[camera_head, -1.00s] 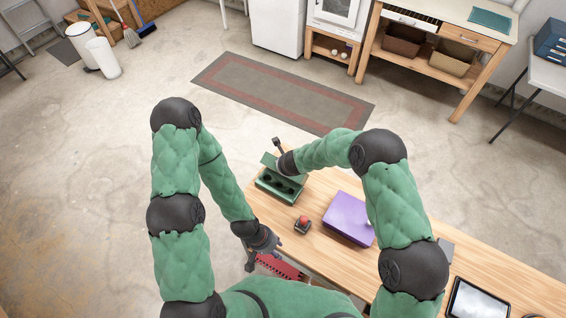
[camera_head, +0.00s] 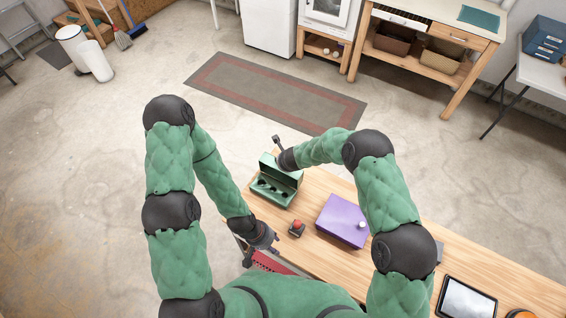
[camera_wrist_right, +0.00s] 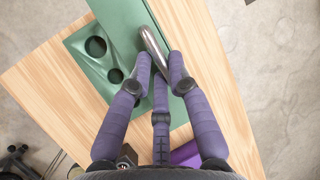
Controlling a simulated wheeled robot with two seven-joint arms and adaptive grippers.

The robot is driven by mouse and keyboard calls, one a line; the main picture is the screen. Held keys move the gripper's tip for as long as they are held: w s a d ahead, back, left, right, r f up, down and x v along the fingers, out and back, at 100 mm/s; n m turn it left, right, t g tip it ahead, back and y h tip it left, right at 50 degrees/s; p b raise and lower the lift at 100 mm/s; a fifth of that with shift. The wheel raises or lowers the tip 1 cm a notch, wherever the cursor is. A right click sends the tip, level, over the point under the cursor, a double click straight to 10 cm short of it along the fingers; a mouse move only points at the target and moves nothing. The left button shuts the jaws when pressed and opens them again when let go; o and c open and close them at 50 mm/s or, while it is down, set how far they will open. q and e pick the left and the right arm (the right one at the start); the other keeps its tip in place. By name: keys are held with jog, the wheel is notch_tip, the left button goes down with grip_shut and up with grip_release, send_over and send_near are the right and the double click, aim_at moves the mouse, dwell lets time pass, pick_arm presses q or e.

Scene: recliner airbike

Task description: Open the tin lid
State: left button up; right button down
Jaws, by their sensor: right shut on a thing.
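The green tin (camera_head: 272,194) stands at the table's far left end, with round dark holes inside. Its green lid (camera_head: 284,177) is raised and tilted up along the far side. In the right wrist view the lid (camera_wrist_right: 182,62) lies beside the tin's holed inside (camera_wrist_right: 72,42). My right gripper (camera_wrist_right: 160,62) is shut on the lid's metal handle (camera_wrist_right: 152,44); in the head view its fingers are mostly hidden. My left gripper (camera_head: 262,249) is open and empty near the table's left edge, short of the tin.
A red-topped button (camera_head: 297,229) stands on the wooden table (camera_head: 400,259) near the tin. A tablet (camera_head: 467,300) lies farther right. A red thing (camera_head: 271,263) is below my left gripper.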

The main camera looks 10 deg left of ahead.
jog(key=shift+w+d+r, duration=0.25)
jog(key=shift+w+r, duration=0.25)
jog(key=shift+w, duration=0.2)
jog(key=c, duration=1.4)
grip_release()
jog(key=shift+o, duration=0.2)
jog(key=shift+s+d+f, duration=0.15)
jog(key=shift+s, duration=0.15)
jog(key=shift+s+r, duration=0.2)
jog(key=shift+r, duration=0.2)
jog(key=v, duration=1.1)
jog(key=shift+d+f, duration=0.1)
jog(key=shift+d, duration=0.05)
